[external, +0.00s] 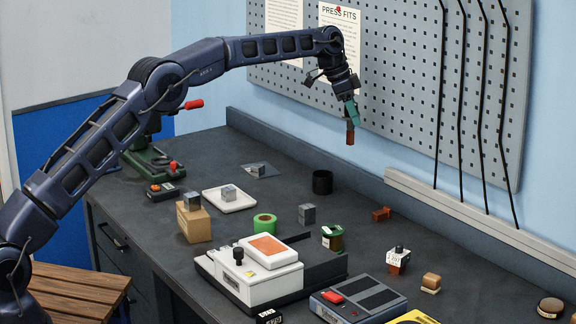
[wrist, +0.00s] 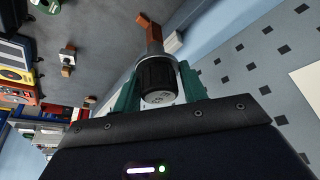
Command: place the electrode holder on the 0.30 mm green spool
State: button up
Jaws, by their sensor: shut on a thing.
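My gripper (external: 352,108) has teal fingers and is high above the right back part of the bench, in front of the pegboard. It is shut on the electrode holder (wrist: 158,78), a ribbed black body with a copper-brown bar. In the external view the bar (external: 350,138) points down, clear of the bench. A bright green spool (external: 264,224) stands mid-bench. A dark green spool (external: 332,237) with a pale label stands to its right. Both are well below my gripper. I cannot read a 0.30 mm marking on either.
A white device with an orange top (external: 270,247) stands in front of the spools. A black cup (external: 322,182) and a grey block (external: 307,214) are behind them. A white-topped brown block (external: 398,260) and a grey device (external: 358,298) are at right. The air around my gripper is clear.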

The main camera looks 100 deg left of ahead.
jog(key=s+d+r+m, duration=0.1)
jog(key=d+r, duration=0.2)
jog(key=d, duration=0.8)
jog(key=s+d+r, duration=0.1)
jog(key=d+r, duration=0.2)
jog(key=d, duration=0.9)
jog(key=f, duration=2)
jog(key=shift+w+f, duration=0.15)
jog(key=shift+w, duration=0.05)
jog(key=o, duration=1.1)
jog(key=shift+f, duration=0.15)
jog(key=shift+o, duration=0.2)
